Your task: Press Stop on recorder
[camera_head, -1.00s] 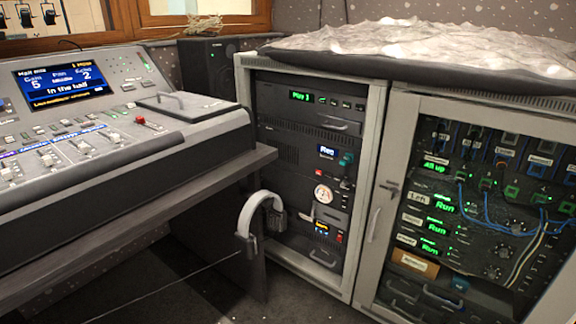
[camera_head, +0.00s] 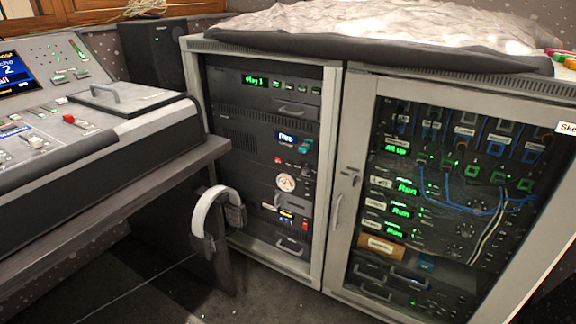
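The recorder appears to be the rack unit with the small blue-white "Rec" display (camera_head: 286,138), in the open left rack (camera_head: 331,150). Small buttons sit beside and below the display, one red and one or more green; their labels are too small to read. Above it in the same rack is a unit with a green "Play 1" display (camera_head: 256,80) and a row of small buttons. Neither of my grippers shows in the head view.
A mixing desk (camera_head: 110,150) stands at the left, with headphones (camera_head: 214,218) hanging at its right end. A glass-doored rack (camera_head: 350,178) stands right of the open rack. A pale rumpled cover lies on top. Dark floor in front is free.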

